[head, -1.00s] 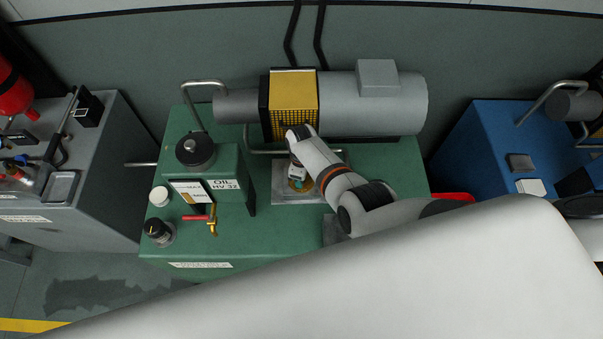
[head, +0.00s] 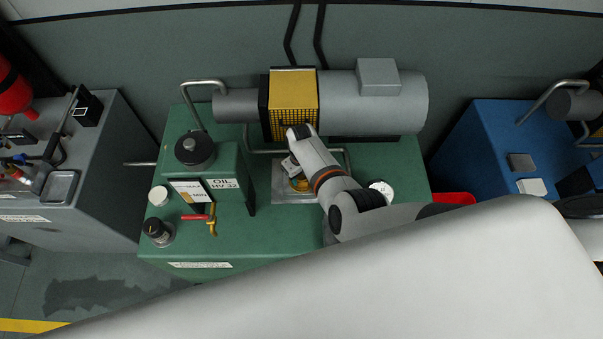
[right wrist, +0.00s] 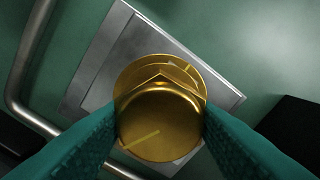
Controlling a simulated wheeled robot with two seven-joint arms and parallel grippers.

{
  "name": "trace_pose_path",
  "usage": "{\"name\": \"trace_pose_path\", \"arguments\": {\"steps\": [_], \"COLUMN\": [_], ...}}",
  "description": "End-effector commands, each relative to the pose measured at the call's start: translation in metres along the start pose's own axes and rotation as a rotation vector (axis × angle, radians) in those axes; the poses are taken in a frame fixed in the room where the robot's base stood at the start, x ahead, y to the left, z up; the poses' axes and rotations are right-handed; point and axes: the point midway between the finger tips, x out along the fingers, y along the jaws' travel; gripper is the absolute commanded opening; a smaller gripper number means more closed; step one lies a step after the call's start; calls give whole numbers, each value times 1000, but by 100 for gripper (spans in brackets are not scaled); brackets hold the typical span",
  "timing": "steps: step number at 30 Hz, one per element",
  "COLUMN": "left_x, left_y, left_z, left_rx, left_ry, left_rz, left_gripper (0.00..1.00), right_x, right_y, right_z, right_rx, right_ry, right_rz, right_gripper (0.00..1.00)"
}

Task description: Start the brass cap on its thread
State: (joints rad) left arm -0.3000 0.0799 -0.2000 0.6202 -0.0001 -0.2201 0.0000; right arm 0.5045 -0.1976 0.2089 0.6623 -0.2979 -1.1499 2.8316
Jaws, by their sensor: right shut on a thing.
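The brass cap (right wrist: 160,125) is between the two teal fingers of my right gripper (right wrist: 160,132), which is shut on it. The cap has a rounded top with a light line across it. Behind it in the right wrist view is a brass round neck (right wrist: 165,70) on a square metal plate (right wrist: 100,68). The cap overlaps the neck in this view, so I cannot tell whether they touch. In the head view my right gripper (head: 298,180) is over the plate (head: 284,197) on the green console, and brass shows below it. My left gripper is not in view.
The green console (head: 385,160) also bears a grey motor with a yellow grille (head: 293,92) behind my gripper, a rail, a dial (head: 381,190) to the right, and an oil unit (head: 228,165) to the left. A bent rail (right wrist: 22,75) runs beside the plate.

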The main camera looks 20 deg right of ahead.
Motion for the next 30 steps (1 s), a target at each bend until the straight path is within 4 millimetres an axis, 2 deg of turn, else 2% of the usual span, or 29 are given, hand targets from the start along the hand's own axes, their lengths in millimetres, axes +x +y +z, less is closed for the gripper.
{"name": "trace_pose_path", "arguments": {"steps": [4, 5, 9, 20, 30], "left_x": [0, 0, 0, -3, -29], "left_y": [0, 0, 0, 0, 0], "left_z": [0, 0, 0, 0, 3], "left_rx": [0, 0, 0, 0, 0], "left_ry": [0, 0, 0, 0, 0], "left_rz": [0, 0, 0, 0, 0], "left_gripper": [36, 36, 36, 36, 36], "right_x": [1, 1, 1, -2, -30], "right_y": [-1, -1, -1, -1, -1], "right_z": [2, 2, 1, 2, 0], "right_rx": [-2, -2, -3, -5, -5], "right_ry": [-4, -4, -3, -3, -1], "right_rz": [-2, -2, -2, -2, -1], "right_gripper": [12, 49, 72, 73, 73]}}
